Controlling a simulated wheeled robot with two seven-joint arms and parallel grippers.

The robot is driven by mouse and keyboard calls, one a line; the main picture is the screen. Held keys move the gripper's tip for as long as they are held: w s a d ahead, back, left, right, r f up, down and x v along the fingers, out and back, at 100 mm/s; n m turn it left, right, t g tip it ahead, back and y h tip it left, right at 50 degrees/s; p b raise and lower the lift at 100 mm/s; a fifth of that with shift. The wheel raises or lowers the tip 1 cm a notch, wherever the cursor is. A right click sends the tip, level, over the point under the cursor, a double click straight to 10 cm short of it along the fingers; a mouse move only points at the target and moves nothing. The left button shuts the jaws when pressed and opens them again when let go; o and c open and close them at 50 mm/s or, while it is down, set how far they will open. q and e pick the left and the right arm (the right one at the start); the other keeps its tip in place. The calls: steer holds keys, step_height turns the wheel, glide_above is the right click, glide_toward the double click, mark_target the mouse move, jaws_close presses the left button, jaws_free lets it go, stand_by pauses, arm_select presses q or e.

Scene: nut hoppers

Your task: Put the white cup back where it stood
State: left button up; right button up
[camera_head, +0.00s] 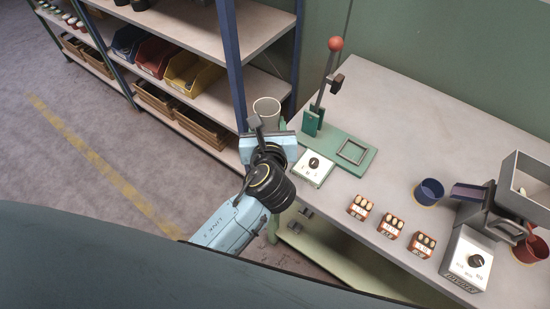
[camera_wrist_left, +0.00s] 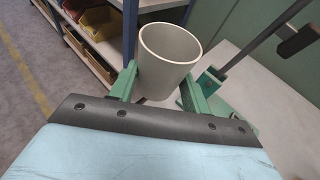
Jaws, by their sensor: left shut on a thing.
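The white cup (camera_head: 267,108) is held upright by my left gripper (camera_head: 266,124), near the left end of the workbench. In the left wrist view the white cup (camera_wrist_left: 168,50) sits between the two green fingers of my left gripper (camera_wrist_left: 160,84), which is shut on it. The cup looks empty inside as far as I can see. The arm hides the area below the cup in the head view, so I cannot tell whether its base touches anything. My right gripper is not in view.
A lever press (camera_head: 320,95) on a green base stands just right of the cup. A white dial box (camera_head: 313,167), several small nut boxes (camera_head: 392,226), a blue cup (camera_head: 428,192), a red cup (camera_head: 531,249) and a hopper machine (camera_head: 478,245) are on the bench (camera_head: 420,125). Shelving (camera_head: 236,65) stands behind left.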

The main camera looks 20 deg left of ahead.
arm_select(q)
steer(key=f+b, duration=0.1)
steer(key=f, duration=0.1)
steer(key=d+f, duration=0.1)
steer(key=f, duration=0.2)
steer(key=d+f+b, duration=0.1)
steer(key=f, duration=0.1)
steer(key=shift+f+b, duration=0.3)
step_height(320, 180, down, 4)
steer(key=shift+r+b, duration=0.1)
steer(key=shift+b, duration=0.7)
steer(key=o, duration=0.6)
steer(key=shift+c, duration=0.2)
steer(key=o, duration=0.4)
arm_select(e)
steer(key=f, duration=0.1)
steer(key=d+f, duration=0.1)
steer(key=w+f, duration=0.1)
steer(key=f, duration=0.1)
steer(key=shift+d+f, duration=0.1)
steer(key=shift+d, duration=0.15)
